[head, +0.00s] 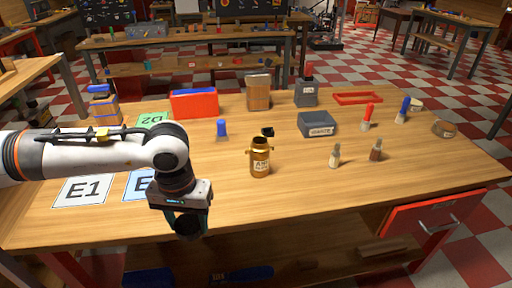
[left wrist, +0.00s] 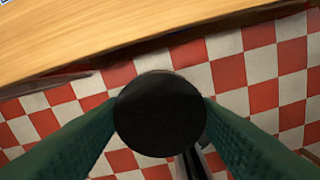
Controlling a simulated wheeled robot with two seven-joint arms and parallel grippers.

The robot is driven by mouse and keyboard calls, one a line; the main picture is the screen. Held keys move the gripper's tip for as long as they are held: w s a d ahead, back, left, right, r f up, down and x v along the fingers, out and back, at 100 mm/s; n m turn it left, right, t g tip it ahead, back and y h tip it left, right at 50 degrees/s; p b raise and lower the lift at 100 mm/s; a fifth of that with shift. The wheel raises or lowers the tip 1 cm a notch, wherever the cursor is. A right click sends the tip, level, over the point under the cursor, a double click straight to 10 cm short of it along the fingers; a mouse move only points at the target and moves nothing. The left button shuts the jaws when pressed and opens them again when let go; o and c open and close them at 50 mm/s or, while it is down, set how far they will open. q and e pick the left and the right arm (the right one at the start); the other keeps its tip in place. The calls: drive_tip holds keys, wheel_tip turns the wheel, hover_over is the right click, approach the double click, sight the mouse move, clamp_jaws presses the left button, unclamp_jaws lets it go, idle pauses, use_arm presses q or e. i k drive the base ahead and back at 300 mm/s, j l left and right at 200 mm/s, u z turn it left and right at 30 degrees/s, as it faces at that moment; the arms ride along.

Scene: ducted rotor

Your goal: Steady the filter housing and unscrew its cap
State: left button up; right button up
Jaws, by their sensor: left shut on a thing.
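The filter housing appears to be the brass-coloured cylinder (head: 260,160) with a pale label and side lugs, upright on the table; its top looks open and dark. My left gripper (head: 188,226) is beyond the table's front edge, left of and nearer than the housing, pointing down. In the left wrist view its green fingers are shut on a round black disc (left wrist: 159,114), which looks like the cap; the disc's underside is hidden. My right gripper is not in view.
A small black piece (head: 267,131) lies just behind the housing. A blue peg (head: 221,129) stands to its left, a grey labelled bin (head: 318,124) to its right. Two small bottles (head: 335,156) (head: 376,150) stand farther right. The wooden tabletop in front of the housing is clear.

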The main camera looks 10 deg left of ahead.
sight(259, 149)
drive_tip(key=i+l, duration=0.2)
drive_tip(key=i+l+u, duration=0.15)
drive_tip(key=l, duration=0.25)
drive_tip(key=i+l, duration=0.25)
drive_tip(key=i+l+u, duration=0.1)
drive_tip(key=l, duration=0.3)
drive_tip(key=i+l+u, duration=0.1)
drive_tip(key=i+l, duration=0.3)
drive_tip(key=l, duration=0.3)
drive_tip(key=i+l+u, duration=0.15)
drive_tip(key=l, duration=0.2)
